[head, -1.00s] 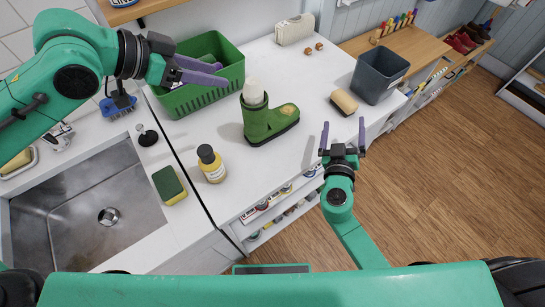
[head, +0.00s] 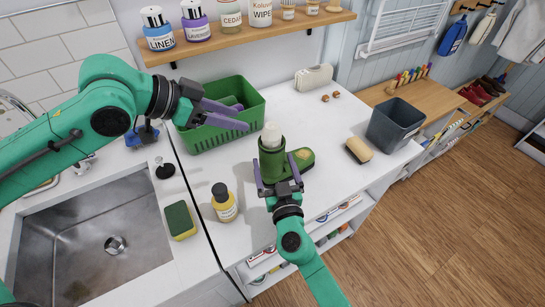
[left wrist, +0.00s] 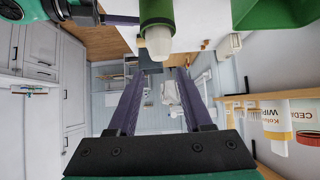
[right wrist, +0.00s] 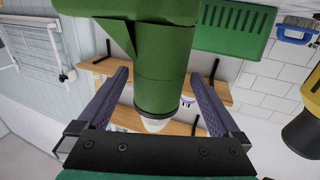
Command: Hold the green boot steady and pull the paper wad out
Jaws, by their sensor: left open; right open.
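The green boot (head: 297,160) stands upright on the white counter. Its shaft points up, and the white paper wad (head: 272,134) sticks out of the top. My right gripper (head: 279,189) is open, with its fingers on either side of the boot's shaft. In the right wrist view the shaft (right wrist: 163,70) lies between the spread fingers, and the wad (right wrist: 155,125) shows past the cuff. My left gripper (head: 228,115) is open and empty, up and left of the boot. In the left wrist view the wad (left wrist: 162,47) and boot cuff (left wrist: 157,14) lie beyond its fingertips.
A green basket (head: 222,128) stands behind and left of the boot. A yellow bottle (head: 224,206) stands at front left, a sponge (head: 180,220) by the sink (head: 100,235). A brush (head: 358,150) and grey bin (head: 394,126) are to the right. A shelf (head: 250,38) hangs above.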

